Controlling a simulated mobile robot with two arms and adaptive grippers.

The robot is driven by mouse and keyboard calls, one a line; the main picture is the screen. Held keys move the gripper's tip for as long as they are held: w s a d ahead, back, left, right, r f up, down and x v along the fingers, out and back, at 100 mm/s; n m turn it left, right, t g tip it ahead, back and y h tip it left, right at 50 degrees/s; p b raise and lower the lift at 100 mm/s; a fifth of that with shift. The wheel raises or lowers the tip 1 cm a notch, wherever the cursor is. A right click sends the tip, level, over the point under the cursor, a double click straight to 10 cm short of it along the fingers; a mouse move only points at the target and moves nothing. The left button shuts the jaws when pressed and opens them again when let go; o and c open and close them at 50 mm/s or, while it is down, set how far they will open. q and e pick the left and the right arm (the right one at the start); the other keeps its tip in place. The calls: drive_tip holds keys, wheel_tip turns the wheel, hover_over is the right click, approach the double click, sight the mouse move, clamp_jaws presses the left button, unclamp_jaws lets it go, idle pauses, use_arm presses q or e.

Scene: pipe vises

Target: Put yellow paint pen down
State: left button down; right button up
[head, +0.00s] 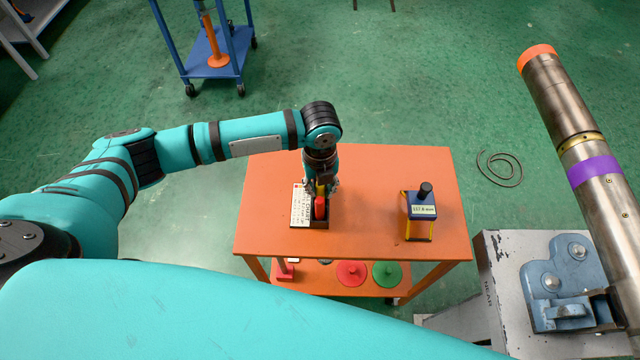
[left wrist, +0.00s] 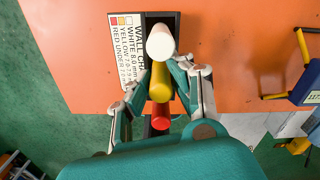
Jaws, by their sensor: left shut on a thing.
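My left gripper (head: 321,187) points down over the orange table and is shut on the yellow paint pen (left wrist: 159,82). In the left wrist view the gripper's fingers (left wrist: 163,75) stand on both sides of the yellow pen. The yellow pen is upright, between a white pen (left wrist: 160,43) and a red pen (left wrist: 160,117), in line with them over a dark pen holder (head: 323,224). The red pen also shows in the head view (head: 320,208). The yellow pen's lower end is hidden, so I cannot tell how deep it sits. My right gripper is out of view.
A printed wall chart card (head: 300,207) lies beside the holder on the orange table (head: 270,185). A blue and yellow device (head: 420,213) stands on the table's right side. A steel pipe (head: 570,135) in a blue vise (head: 562,290) is at right. Red and green discs are on the lower shelf.

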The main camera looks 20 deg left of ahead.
use_arm(q)
drive_tip(key=c, duration=1.2)
unclamp_jaws()
drive_tip(key=shift+o, duration=0.2)
wheel_tip(320, 180, up, 11)
drive_tip(key=shift+r+b, duration=0.2)
drive_tip(key=shift+b, duration=0.7)
drive_tip(key=shift+r, duration=0.45)
drive_tip(key=shift+s+f, duration=0.1)
